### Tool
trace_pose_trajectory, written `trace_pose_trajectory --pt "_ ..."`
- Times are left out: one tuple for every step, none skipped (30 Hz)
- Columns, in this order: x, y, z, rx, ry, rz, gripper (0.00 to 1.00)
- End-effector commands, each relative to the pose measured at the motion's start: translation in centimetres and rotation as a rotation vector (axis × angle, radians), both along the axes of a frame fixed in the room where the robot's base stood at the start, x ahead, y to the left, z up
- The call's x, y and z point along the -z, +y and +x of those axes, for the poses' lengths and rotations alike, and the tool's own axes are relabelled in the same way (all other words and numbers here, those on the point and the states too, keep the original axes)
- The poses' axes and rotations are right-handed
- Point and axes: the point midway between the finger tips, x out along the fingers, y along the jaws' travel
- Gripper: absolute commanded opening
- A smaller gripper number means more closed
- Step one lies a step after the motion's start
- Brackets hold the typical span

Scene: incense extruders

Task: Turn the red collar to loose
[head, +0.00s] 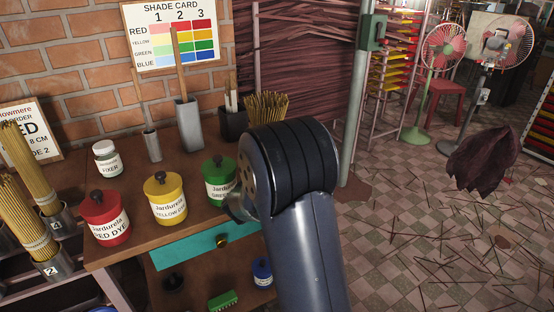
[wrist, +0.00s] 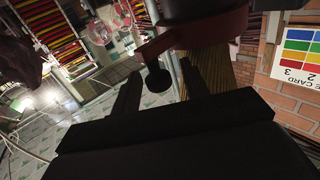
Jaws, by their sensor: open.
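A dark red rounded part, which looks like the red collar (wrist: 205,35), fills the top middle of the wrist view, cut off by the edge. A short red lever reaches down and left from it to a round black knob (wrist: 157,80). My gripper (wrist: 161,73) is open, with one dark finger on each side of the knob. I cannot tell whether either finger touches it. In the head view my arm covers the middle, and neither the collar nor my fingertips can be made out there.
A wooden bench (head: 135,185) with red (head: 104,215), yellow (head: 165,197) and green (head: 217,182) lidded jars stands left of my arm. A metal post (head: 357,95) rises behind it. Incense bundles (head: 267,107) stand by the wall. Sticks litter the tiled floor (head: 425,240) at right.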

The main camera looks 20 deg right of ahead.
Motion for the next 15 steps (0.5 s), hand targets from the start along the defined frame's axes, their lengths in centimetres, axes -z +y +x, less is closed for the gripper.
trace_pose_trajectory --pt "0.0 0.0 0.0 0.0 0.001 0.001 0.43" --pt "0.0 0.1 -0.1 -0.001 0.001 0.001 0.43" --pt "0.0 0.3 -0.2 -0.001 0.001 0.001 0.43" --pt "0.0 0.4 -0.3 -0.002 0.001 0.001 0.43" --pt "0.0 0.7 -0.5 -0.002 0.001 0.001 0.43" --pt "-0.1 1.1 -0.8 -0.003 0.001 0.001 0.43" --pt "-0.1 1.5 -1.2 -0.003 0.001 0.001 0.43" --pt "-0.1 1.9 -1.5 -0.003 0.001 0.001 0.43" --pt "-0.1 2.5 -2.1 -0.005 0.001 0.0 0.43" --pt "-0.1 3.0 -2.5 -0.005 0.001 0.0 0.43" --pt "-0.1 3.5 -2.9 -0.005 0.001 0.001 0.43" --pt "-0.1 4.1 -3.5 -0.005 0.001 0.0 0.43" --pt "-0.1 4.6 -3.9 -0.006 0.002 -0.001 0.43" --pt "-0.1 5.1 -4.3 -0.006 0.002 -0.001 0.43" --pt "-0.1 5.6 -4.8 -0.005 0.001 0.0 0.43"
